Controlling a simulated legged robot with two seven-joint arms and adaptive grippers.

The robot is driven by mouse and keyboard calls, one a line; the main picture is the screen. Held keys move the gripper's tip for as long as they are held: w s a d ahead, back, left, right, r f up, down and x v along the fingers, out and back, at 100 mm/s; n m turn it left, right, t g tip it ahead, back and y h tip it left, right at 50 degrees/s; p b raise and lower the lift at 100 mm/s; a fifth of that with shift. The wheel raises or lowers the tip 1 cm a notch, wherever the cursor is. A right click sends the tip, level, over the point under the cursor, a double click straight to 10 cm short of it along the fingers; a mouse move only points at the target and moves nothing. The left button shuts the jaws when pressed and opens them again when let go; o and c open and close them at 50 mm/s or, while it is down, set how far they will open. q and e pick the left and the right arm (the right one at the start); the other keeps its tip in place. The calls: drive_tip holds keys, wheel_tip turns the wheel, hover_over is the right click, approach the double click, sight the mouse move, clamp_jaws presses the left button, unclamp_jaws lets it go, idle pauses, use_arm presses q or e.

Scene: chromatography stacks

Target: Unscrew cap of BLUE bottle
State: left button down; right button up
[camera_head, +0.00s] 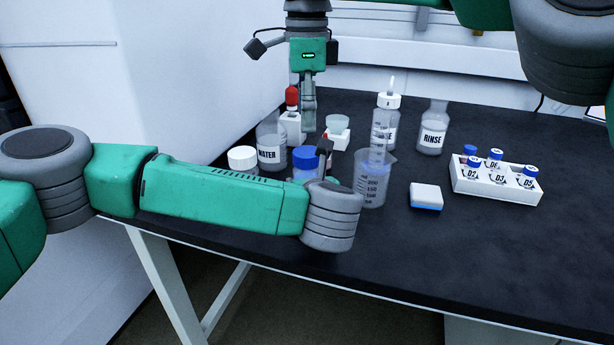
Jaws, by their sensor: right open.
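The blue bottle stands on the black bench, its blue cap (305,155) on top. Only a little of the bottle's body shows, above my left wrist. My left arm comes across from the left and ends in front of the bottle. A dark finger of my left gripper (323,155) shows just right of the cap; the rest is hidden, so I cannot tell whether it holds the bottle. My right gripper (308,118) points down above the blue cap, open, its fingers lined up one behind the other. A gap shows between its fingertips and the cap.
A WATER bottle (270,148) and a white-capped container (242,157) stand left of the blue cap. A beaker (372,183) stands close to its right. Behind are a white-topped bottle (386,120) and a RINSE bottle (433,130). A vial rack (497,189) sits right.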

sight(307, 151)
use_arm(q)
drive_tip(key=shift+d, duration=0.1)
use_arm(e)
drive_tip(key=m, duration=0.4)
drive_tip(key=shift+f, duration=4)
